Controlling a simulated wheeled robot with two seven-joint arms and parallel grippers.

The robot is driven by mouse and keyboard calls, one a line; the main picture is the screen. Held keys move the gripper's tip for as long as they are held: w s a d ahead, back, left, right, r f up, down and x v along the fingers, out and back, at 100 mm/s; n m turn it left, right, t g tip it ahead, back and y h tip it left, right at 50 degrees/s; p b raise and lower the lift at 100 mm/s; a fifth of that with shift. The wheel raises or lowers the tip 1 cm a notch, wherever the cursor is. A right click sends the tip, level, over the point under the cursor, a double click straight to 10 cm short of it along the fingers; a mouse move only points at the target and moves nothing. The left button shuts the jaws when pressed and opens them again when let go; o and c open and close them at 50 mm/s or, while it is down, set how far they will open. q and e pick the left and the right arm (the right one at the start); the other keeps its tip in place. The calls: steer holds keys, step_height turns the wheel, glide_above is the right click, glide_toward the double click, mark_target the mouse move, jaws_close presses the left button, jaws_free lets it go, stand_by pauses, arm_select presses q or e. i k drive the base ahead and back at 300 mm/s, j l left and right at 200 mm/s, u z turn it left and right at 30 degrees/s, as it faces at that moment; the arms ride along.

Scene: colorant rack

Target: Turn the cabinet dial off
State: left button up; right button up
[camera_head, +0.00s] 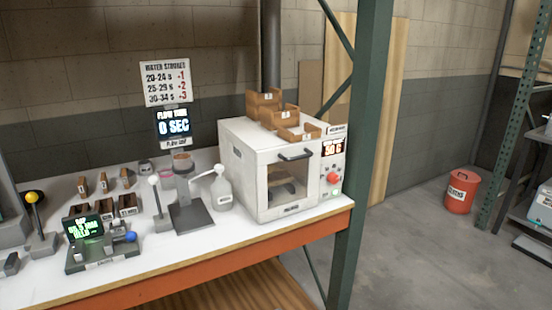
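A white cabinet (244,172) stands at the right end of the white bench. Its front door has a dark handle (295,154) and a window, and looks shut. On the panel right of the door is an orange lit display (333,147). Below it are a round red knob (333,178) and a small greenish spot (336,193). I cannot tell for sure which control is the dial, or how it is turned. Neither of my grippers is in view.
Small wooden boxes (262,103) sit on the cabinet. Left of it are a white pump bottle (222,192), a dark stand (190,213) and a green-screen device (84,243). A green post (361,150) rises at the bench's right end. Floor beyond is clear near a red bucket (461,190).

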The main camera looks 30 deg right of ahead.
mark_target(333, 178)
steer(key=z, duration=1.3)
